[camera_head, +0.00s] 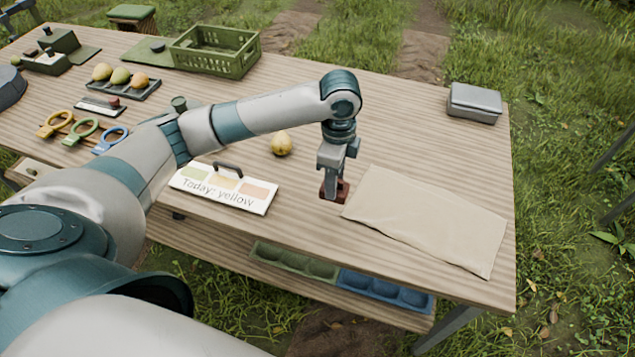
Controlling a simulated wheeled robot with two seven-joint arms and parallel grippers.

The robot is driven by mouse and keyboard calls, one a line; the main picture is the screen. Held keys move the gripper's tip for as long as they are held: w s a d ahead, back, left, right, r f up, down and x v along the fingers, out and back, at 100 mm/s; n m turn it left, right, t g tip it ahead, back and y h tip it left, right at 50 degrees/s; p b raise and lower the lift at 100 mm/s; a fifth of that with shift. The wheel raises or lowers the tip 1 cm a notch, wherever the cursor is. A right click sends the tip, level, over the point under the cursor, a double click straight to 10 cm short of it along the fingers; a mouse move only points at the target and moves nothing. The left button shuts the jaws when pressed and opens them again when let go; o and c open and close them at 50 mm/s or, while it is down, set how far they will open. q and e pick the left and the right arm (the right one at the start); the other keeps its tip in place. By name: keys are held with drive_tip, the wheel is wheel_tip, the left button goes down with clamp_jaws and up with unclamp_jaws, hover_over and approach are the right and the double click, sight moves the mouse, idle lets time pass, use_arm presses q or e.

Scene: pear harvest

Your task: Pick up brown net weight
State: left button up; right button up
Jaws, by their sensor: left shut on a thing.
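The brown net weight (341,192) is a small dark reddish-brown block at the left edge of the beige cloth (425,220), near the middle of the table. My left gripper (333,180) points straight down and is shut on the weight, its fingers covering part of it. I cannot tell whether the weight touches the table or hangs just above it. My right gripper is not in view.
A yellow pear (282,143) and a sign reading "Today: yellow" (225,188) lie left of the gripper. A grey box (474,103) stands at the far right corner. A green crate (215,50), a pear tray (124,89) and coloured-handled tools (82,130) are farther left.

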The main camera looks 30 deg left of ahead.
use_arm(q)
drive_tip(key=d+r, duration=0.3)
drive_tip(key=d, duration=0.2)
drive_tip(key=shift+s+d+r+b, duration=0.15)
drive_tip(key=shift+b, duration=0.25)
